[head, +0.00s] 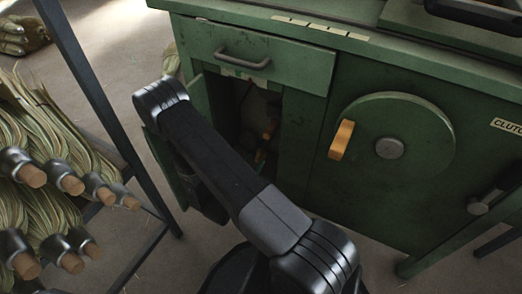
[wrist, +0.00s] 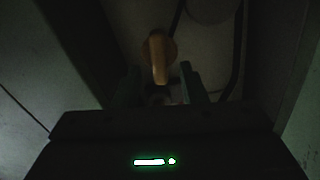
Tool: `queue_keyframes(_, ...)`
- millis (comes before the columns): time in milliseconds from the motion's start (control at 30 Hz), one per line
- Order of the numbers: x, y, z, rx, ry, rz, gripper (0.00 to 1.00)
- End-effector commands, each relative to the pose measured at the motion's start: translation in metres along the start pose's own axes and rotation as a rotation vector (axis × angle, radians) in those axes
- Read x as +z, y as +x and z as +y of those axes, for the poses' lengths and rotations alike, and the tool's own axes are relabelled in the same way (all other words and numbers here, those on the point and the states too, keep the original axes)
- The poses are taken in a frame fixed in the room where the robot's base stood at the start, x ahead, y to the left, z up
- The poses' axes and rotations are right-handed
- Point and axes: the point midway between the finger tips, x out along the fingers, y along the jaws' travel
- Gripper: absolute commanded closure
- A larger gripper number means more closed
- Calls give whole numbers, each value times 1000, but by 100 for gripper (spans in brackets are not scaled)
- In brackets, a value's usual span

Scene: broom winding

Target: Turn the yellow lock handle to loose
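A yellow lever handle (wrist: 159,58) hangs from a round base inside a dark space in the wrist view. Its lower end points toward my gripper (wrist: 158,84). My gripper is open, with one dark finger to the left of the lever's end and one to the right. The lever end appears between or just beyond the fingertips; I cannot tell whether they touch. In the head view, small orange parts (head: 269,131) show in the open cabinet (head: 200,105); my arm hides much of its left side, and my gripper is not clearly visible.
A green disc (head: 425,125) with an orange knob (head: 341,139) is on the cabinet's front. A drawer (head: 250,55) is above the opening, and an open door (head: 160,170) is at its left. A rack post (head: 90,80) and straw bundles (head: 40,130) stand at left.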

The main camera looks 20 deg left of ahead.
Motion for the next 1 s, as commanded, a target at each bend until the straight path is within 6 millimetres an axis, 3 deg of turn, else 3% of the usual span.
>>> queue_keyframes(100,-2,22,1,3,1,1,62)
queue_keyframes(333,-1,51,1,2,1,1,62)
queue_keyframes(767,0,61,0,0,0,0,62)
queue_keyframes(933,0,60,0,0,0,0,90)
queue_keyframes(1000,0,60,0,0,0,0,90)
